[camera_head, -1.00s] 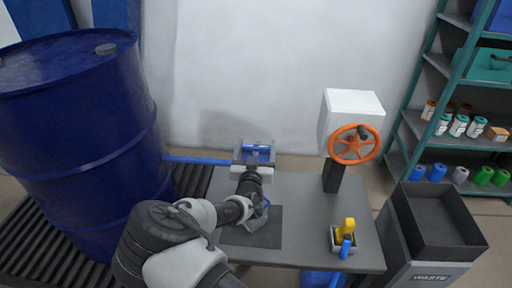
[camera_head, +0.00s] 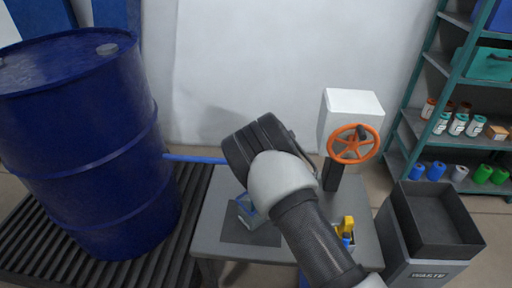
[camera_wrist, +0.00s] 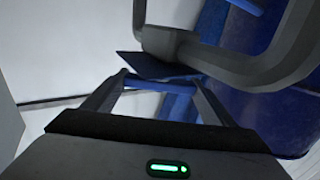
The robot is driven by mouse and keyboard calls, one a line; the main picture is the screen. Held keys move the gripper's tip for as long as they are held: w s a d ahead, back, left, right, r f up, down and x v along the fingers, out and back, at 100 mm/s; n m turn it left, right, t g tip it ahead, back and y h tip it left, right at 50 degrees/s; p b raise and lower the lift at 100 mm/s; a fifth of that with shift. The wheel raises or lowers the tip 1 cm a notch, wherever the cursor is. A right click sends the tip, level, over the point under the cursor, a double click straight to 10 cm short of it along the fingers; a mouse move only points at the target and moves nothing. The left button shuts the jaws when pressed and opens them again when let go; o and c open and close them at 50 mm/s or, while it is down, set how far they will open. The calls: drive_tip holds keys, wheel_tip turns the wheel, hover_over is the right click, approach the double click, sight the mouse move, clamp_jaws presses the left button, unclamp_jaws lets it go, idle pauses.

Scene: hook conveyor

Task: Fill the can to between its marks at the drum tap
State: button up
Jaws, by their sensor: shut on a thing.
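The blue drum (camera_head: 85,150) stands at the left, and a thin blue pipe (camera_head: 195,160) runs from it toward the table. My arm hides the tap end of this pipe in the head view. In the wrist view my gripper (camera_wrist: 160,86) is shut on a blue bar (camera_wrist: 158,83), which looks like the tap's handle. The can (camera_head: 248,207), pale with some blue, stands on the dark mat (camera_head: 236,233), partly behind my arm. Its marks and its fill level cannot be made out.
An orange handwheel (camera_head: 352,146) on a white box (camera_head: 350,105) stands on the table (camera_head: 212,210) right of my arm. A small holder with a yellow item (camera_head: 348,224) is near the right edge. The waste bin (camera_head: 432,235) and stocked shelves (camera_head: 455,100) are farther right.

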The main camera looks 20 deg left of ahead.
drive_tip(key=shift+n+g+y+b, duration=0.6)
drive_tip(key=shift+n+g+y, duration=0.8)
drive_tip(key=shift+g, duration=0.4)
drive_tip(key=shift+n, duration=0.3)
drive_tip(key=o, duration=1)
drive_tip(key=shift+o, duration=0.2)
drive_tip(key=p+v, duration=0.2)
drive_tip(key=v, duration=1.5)
drive_tip(key=shift+d, duration=0.25)
